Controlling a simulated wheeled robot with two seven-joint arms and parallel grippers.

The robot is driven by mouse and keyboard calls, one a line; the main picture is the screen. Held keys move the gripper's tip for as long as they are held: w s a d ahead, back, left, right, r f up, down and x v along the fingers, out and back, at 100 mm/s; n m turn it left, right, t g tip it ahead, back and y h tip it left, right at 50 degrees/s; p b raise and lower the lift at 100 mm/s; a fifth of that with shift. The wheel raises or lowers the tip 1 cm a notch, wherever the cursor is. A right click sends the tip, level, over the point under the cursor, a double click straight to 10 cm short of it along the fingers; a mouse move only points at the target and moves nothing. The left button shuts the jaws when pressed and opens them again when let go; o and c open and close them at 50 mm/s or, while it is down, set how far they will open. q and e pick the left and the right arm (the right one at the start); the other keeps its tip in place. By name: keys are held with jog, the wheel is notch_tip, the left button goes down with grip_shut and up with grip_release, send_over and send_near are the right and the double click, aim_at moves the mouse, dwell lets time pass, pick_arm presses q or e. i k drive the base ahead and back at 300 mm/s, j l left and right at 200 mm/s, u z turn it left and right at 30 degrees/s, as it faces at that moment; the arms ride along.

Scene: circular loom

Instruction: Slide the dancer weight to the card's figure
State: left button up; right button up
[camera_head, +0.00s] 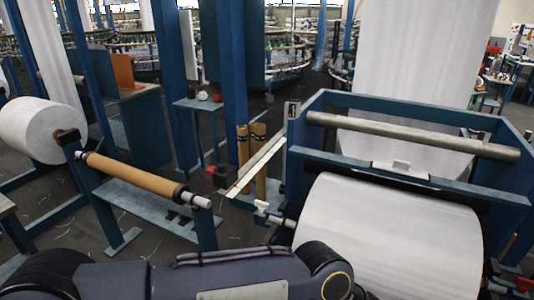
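A pale, flat lever bar (258,163) slopes from the winder frame down to the left, with its low end near the middle of the picture. A dark block (224,177) with a reddish part sits by the bar's lower end; it may be the dancer weight, but I cannot tell whether it is on the bar or behind it. A small pale plate (293,110) stands at the bar's upper end. No figure can be read on it, and I cannot tell whether it is the card. Neither of my grippers is in view; a dark arm link of mine crosses the bottom.
A large white fabric roll (390,240) lies in the blue winder frame (440,188) at right. Two brown tubes (259,160) stand behind the bar. A brown roller (135,178) spans the left stand. A small blue table (197,104) stands behind.

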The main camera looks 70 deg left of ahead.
aim_at(226, 175)
jog(key=k+j, duration=0.1)
jog(key=j, duration=0.3)
jog(key=k+j, duration=0.15)
jog(key=j, duration=0.3)
jog(key=k+j, duration=0.1)
jog(key=j, duration=0.3)
jog(key=k+j, duration=0.1)
jog(key=j, duration=0.35)
jog(key=k+j+z, duration=0.1)
jog(key=j, duration=0.3)
jog(key=k+j, duration=0.15)
jog(key=j, duration=0.25)
jog(key=k+j, duration=0.1)
jog(key=j, duration=0.3)
jog(key=k+j, duration=0.15)
jog(key=j, duration=0.3)
